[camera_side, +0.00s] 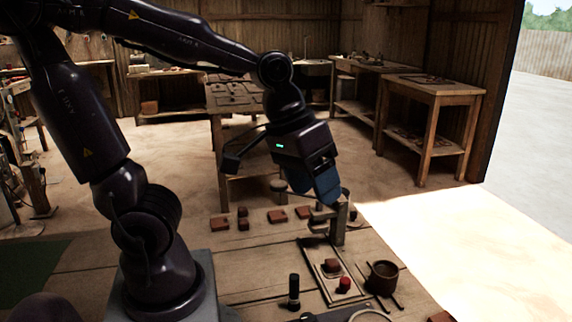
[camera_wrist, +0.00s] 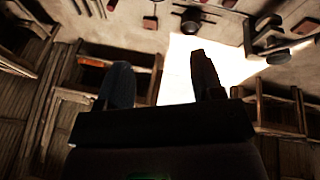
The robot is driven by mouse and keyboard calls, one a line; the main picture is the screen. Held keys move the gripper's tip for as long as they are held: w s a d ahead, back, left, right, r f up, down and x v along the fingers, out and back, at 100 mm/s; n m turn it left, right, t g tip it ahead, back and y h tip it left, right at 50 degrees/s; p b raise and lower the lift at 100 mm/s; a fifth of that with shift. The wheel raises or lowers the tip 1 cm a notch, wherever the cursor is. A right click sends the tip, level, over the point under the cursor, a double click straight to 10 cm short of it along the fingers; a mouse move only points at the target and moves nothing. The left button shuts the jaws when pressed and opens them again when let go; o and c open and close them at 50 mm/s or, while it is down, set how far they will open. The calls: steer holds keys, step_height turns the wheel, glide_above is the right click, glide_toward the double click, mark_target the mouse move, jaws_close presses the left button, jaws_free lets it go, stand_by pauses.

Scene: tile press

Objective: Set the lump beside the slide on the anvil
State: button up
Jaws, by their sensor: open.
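The tile press shows in the side view, with a grey upright post (camera_side: 340,222) and a long pale-edged base (camera_side: 338,297) in front of it. A brown block (camera_side: 331,266) sits on this base, with a small red piece (camera_side: 344,284) close by. Several brown lumps, one at the left (camera_side: 219,223), lie on the table left of the post; I cannot tell which is the task's lump. My gripper (camera_side: 326,198) is above and just behind the post, its blue fingers partly overlapping. The wrist view shows the fingers (camera_wrist: 160,75) apart with nothing between them. I cannot single out the slide or anvil.
A dark pot (camera_side: 382,276) stands right of the base, and a black upright cylinder (camera_side: 294,291) stands to its left. A round-rimmed item (camera_side: 368,316) is at the front edge. The wrist view shows the pot (camera_wrist: 190,19). Wooden benches stand behind.

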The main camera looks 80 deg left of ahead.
steer(key=s+r+m+t+y, duration=0.1)
steer(key=s, duration=0.1)
steer(key=s+r+m, duration=0.2)
steer(key=shift+s+a+r+m+t+y, duration=0.1)
steer(key=shift+r+m+t+y, duration=0.05)
steer(key=shift+m+t+y, duration=0.2)
stand_by(0.9)
